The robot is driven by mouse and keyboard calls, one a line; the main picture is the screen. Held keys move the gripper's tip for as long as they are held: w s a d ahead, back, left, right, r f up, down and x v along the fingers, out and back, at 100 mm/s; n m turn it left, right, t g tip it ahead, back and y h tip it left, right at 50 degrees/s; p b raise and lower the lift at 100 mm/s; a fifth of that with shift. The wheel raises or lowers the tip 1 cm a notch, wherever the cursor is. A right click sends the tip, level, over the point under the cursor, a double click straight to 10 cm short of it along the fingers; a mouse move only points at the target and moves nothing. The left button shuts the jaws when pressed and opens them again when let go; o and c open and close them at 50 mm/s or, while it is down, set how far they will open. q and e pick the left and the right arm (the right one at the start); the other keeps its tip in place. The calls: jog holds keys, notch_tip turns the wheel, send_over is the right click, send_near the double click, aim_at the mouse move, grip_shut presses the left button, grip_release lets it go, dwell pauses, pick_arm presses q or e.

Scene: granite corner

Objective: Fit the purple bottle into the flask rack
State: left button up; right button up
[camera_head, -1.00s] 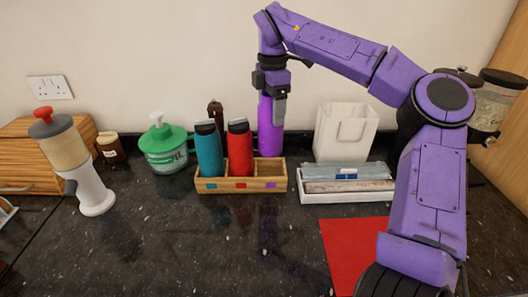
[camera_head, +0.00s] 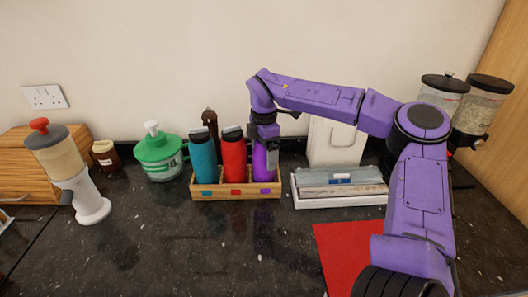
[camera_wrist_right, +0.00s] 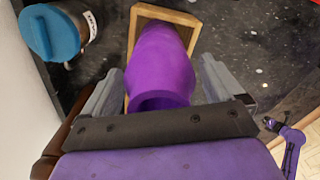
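The purple bottle (camera_head: 265,162) stands in the right compartment of the wooden flask rack (camera_head: 215,193), by the purple mark. A teal flask (camera_head: 203,160) and a red flask (camera_head: 234,158) fill the other compartments. My right gripper (camera_head: 265,140) is over the bottle's top, with its fingers down on either side. In the right wrist view the bottle (camera_wrist_right: 161,65) lies between the fingers (camera_wrist_right: 162,75), which look slightly apart from it. The rack's edge (camera_wrist_right: 168,14) shows beyond. The bottle's base is hidden inside the rack. My left gripper is not in view.
A white tray (camera_head: 312,203) with packets stands right of the rack, before a white bag (camera_head: 333,145). A green-lidded canister (camera_head: 158,155) and a dispenser (camera_head: 78,185) stand left. A red mat (camera_head: 345,250) lies front right. The front middle counter is clear.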

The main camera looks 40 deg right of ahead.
jog(key=shift+s, duration=0.1)
jog(key=shift+d, duration=0.1)
jog(key=shift+r, duration=0.25)
notch_tip(320, 180, up, 12)
jog(key=b, duration=0.1)
jog(key=shift+f, duration=0.15)
dwell(0.4)
